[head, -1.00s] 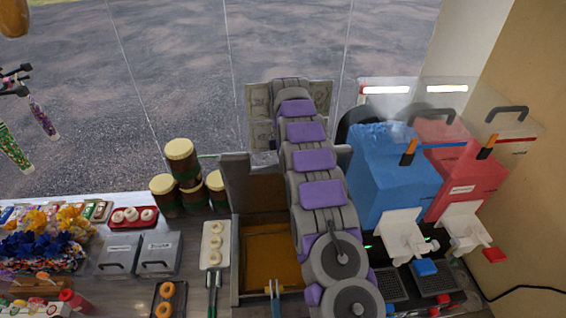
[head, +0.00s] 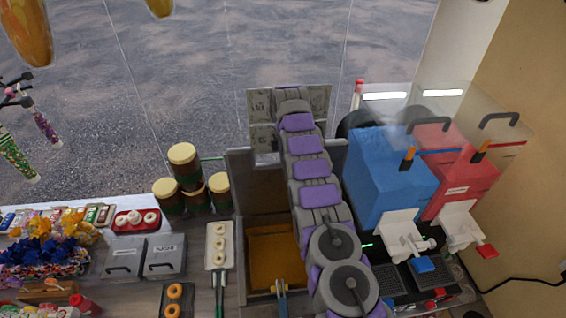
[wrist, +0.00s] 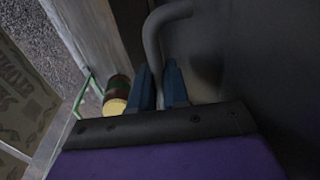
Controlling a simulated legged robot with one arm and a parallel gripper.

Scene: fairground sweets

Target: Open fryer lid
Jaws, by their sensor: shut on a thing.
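The fryer is a grey box with amber oil (head: 272,250) in its open well, at the lower middle of the head view. Its grey lid (head: 264,190) stands raised at the back of the well, roughly upright. My arm crosses in front of the right part of the fryer and lid. In the wrist view my gripper (wrist: 160,82), with dark blue fingers, is shut on the bent grey lid handle (wrist: 153,40). The dark grey lid surface (wrist: 235,65) fills the right of that view. In the head view my gripper is hidden behind my arm.
A blue machine (head: 385,180) and a red machine (head: 463,180) with clear covers stand close at right. Brown jars (head: 185,165) with cream tops are stacked at left. A tray of pale rings (head: 219,245) lies beside the fryer. A patterned board (head: 262,138) is behind the lid.

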